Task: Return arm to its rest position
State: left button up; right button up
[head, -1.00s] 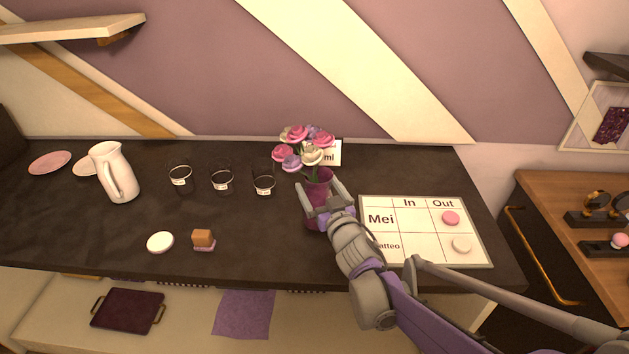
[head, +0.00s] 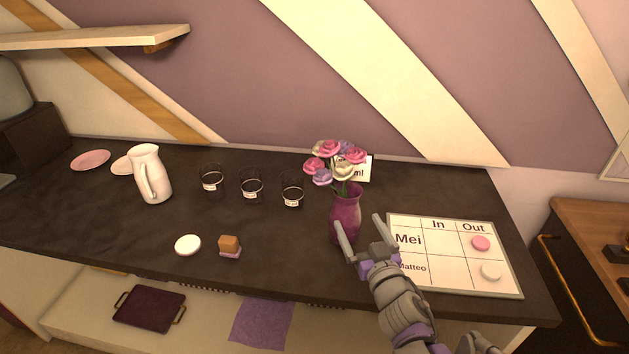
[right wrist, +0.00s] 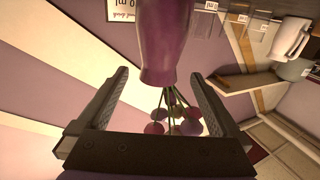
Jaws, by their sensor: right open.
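My right gripper (head: 361,238) is open, its fingers spread in front of and just right of the purple vase (head: 346,206). The vase stands upright on the dark counter with pink, purple and white flowers (head: 338,162) in it. In the right wrist view, the vase (right wrist: 163,45) shows beyond the open fingers (right wrist: 160,95), upside down in the picture. Nothing is between the fingertips that I can make out as held. My left gripper is not in view.
The In/Out board (head: 455,268) with a pink and a white disc lies right of the gripper. A white pitcher (head: 150,175), three glasses (head: 252,186), a white disc (head: 188,245) and a small brown block (head: 229,243) stand left. A card (head: 361,168) is behind the vase.

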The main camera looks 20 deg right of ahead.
jog(key=shift+s, duration=0.1)
jog(key=s+a+f+g+p, duration=0.1)
jog(key=s+g, duration=0.1)
jog(key=s+a+f+g+p, duration=0.1)
jog(key=s+f+g, duration=0.1)
jog(key=s+a+f+m+g+h+p, duration=0.1)
jog(key=s+g+p, duration=0.1)
jog(key=s, duration=0.1)
jog(key=shift+a+f, duration=0.2)
jog(key=shift+a, duration=0.2)
jog(key=s+a+f+n+g+y+p, duration=0.2)
jog(key=s+a+f+g+y, duration=0.1)
jog(key=s+a, duration=0.5)
jog(key=s+f+g, duration=0.1)
jog(key=s+g, duration=0.1)
jog(key=shift+a+f+g, duration=0.15)
jog(key=shift+f+g, duration=0.15)
jog(key=shift+g, duration=0.1)
